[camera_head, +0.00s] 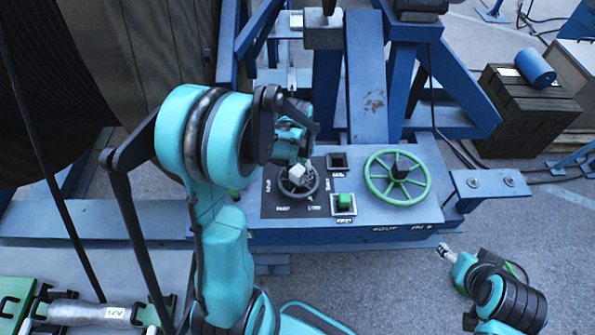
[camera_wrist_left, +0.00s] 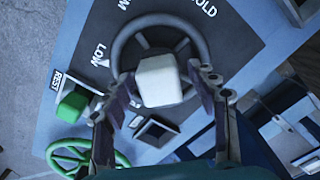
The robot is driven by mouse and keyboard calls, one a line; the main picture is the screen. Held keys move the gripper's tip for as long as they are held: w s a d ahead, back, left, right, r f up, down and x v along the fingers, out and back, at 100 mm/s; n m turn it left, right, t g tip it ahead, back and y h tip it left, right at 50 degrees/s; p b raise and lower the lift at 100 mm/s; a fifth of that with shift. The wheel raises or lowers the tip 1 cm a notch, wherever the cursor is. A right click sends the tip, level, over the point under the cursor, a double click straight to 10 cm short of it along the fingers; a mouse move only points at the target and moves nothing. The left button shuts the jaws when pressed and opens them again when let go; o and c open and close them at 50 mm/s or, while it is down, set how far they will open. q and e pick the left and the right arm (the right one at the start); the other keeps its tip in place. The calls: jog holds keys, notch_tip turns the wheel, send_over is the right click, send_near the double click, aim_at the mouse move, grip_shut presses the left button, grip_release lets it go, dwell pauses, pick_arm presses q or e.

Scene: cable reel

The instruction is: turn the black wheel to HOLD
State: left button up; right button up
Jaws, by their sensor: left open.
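The black wheel (camera_head: 309,190) lies on a dark panel on the blue bench. In the left wrist view the wheel (camera_wrist_left: 203,42) has a pale block (camera_wrist_left: 160,80) at its middle. The label HOLD (camera_wrist_left: 202,7) is at the upper right of the wheel and LOW (camera_wrist_left: 101,55) at its left. My left gripper (camera_head: 298,152) is over the wheel. In the wrist view its open fingers (camera_wrist_left: 163,95) are on either side of the pale block; I cannot tell whether they touch it. My right gripper (camera_head: 446,252) is low at the right, away from the panel.
A green spoked wheel (camera_head: 427,182) stands right of the panel. A green button (camera_head: 344,202) and a dark square recess (camera_head: 338,161) lie between the two wheels. Blue frame beams (camera_head: 366,80) rise behind. A dark crate (camera_head: 525,115) stands at the right on open floor.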

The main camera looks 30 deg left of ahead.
pick_arm(q)
jog(key=shift+s, duration=0.1)
grip_shut()
